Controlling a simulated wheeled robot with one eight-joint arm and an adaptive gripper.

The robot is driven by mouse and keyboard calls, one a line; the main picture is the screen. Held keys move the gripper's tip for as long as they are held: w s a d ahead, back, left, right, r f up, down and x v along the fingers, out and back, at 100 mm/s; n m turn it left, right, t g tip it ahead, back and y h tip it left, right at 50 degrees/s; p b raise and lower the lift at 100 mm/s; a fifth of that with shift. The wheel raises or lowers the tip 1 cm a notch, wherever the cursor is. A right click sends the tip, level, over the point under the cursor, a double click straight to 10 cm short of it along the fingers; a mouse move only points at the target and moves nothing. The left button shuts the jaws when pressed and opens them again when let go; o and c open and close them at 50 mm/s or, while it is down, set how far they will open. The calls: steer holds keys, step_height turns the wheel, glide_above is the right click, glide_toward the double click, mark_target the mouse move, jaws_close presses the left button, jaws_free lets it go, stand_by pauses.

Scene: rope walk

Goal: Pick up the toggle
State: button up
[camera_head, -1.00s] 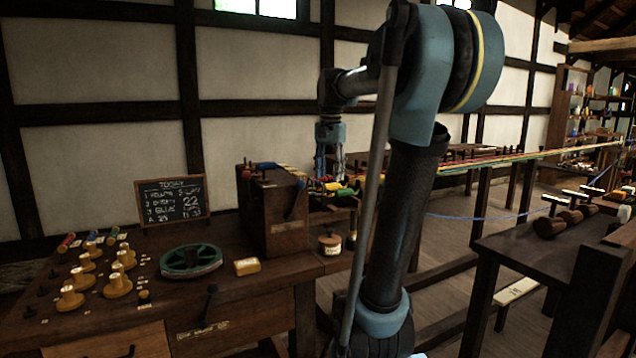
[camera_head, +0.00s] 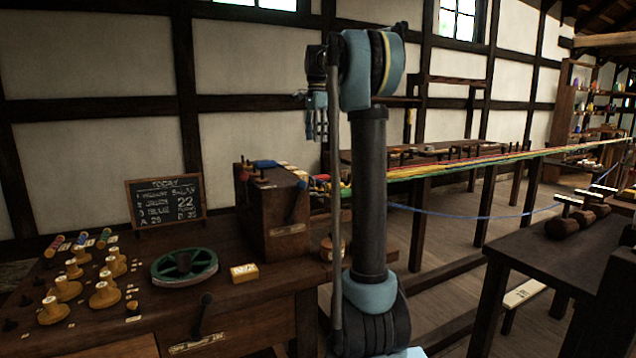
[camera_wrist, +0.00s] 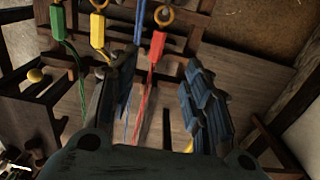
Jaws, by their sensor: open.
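I cannot tell which piece is the toggle. In the wrist view, a green block (camera_wrist: 62,29), a yellow block (camera_wrist: 97,31) and a red block (camera_wrist: 158,46) sit on coloured strands near metal hooks. My gripper (camera_wrist: 158,66) is open, with the red block and its strand showing between its fingers and nothing held. In the head view my gripper (camera_head: 317,128) points down in the air, above the dark wooden box (camera_head: 278,215) and the coloured strands (camera_head: 440,168). My arm hides part of the strands' near end.
A second table (camera_head: 560,250) with dark rollers stands at right.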

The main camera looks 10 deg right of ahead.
step_height(320, 180, down, 10)
steer(key=shift+d+r, duration=0.15)
steer(key=shift+f, duration=3.05)
steer(key=shift+c, duration=0.2)
steer(key=c, duration=0.9)
